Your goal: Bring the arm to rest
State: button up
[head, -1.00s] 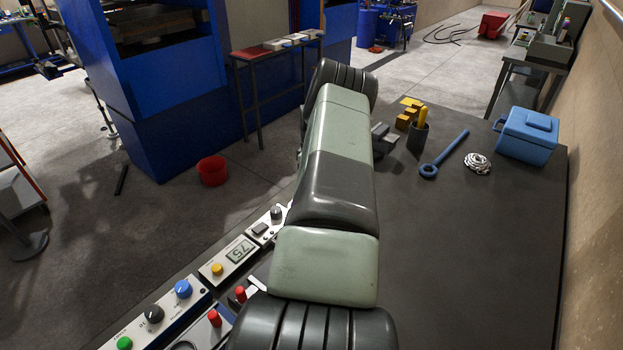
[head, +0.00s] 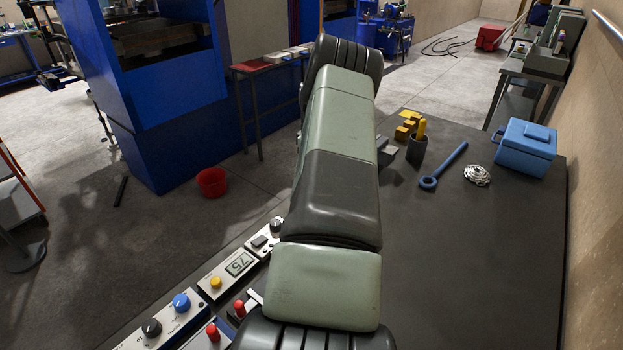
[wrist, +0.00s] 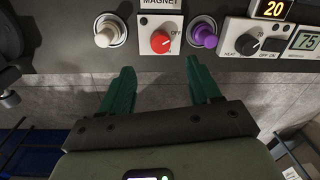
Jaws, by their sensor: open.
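My gripper (wrist: 163,92) shows in the wrist view with its two green fingers spread apart and nothing between them. Beyond the fingertips is a control panel with a red knob (wrist: 161,42) on a white plate marked MAGNET, its pointer towards OFF. A cream knob (wrist: 106,36) is to its left and a purple knob (wrist: 204,37) to its right. The fingers appear apart from all the knobs. In the head view my arm fills the middle, and my gripper is hidden behind it.
A heat panel with a black knob (wrist: 247,44) stands right of the purple knob. On the dark table (head: 470,260) are a blue box (head: 525,148), a blue ring-ended tool (head: 444,166), a silver coil (head: 477,175) and a dark cup (head: 417,152). The table's right part is clear.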

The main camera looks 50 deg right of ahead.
jog(key=shift+r, duration=0.65)
